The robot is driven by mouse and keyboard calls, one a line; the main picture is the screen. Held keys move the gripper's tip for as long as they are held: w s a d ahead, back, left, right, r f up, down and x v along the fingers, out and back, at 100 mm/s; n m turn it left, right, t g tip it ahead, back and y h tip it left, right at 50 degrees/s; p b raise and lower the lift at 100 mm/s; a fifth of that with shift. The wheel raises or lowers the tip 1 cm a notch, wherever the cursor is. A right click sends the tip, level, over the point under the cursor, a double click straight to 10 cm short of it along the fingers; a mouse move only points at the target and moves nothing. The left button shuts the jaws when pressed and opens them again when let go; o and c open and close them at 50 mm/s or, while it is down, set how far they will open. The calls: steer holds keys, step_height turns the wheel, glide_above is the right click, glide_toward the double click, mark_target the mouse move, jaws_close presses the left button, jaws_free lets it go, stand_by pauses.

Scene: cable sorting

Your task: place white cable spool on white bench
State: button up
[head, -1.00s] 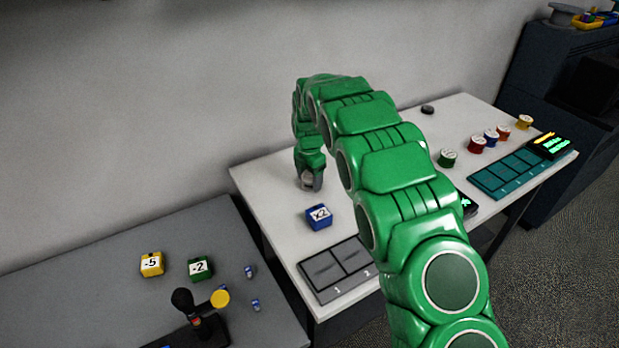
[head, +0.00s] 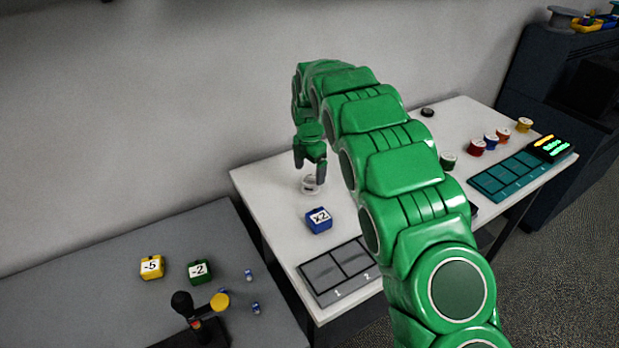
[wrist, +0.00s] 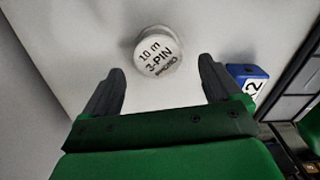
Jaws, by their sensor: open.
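The white cable spool (head: 310,184) stands on the white bench (head: 268,189), toward its left end and behind the blue "x2" block. In the wrist view the spool (wrist: 158,50) shows its label "10 m 3-PIN" and lies just beyond the fingertips, roughly midway between them. My gripper (head: 309,174) is open and empty above the spool, with its fingers pointing down. The open fingers also show in the wrist view (wrist: 162,80), apart from the spool.
The blue "x2" block (head: 319,220) and a grey numbered tray (head: 338,273) are near the spool. Several coloured spools, including a red one (head: 476,148), and a teal tray (head: 507,176) stand at the right. A grey table (head: 130,235) is at the left.

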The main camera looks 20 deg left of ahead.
mark_target(310, 179)
step_height(310, 179, up, 7)
steer(key=shift+r, duration=0.15)
stand_by(0.5)
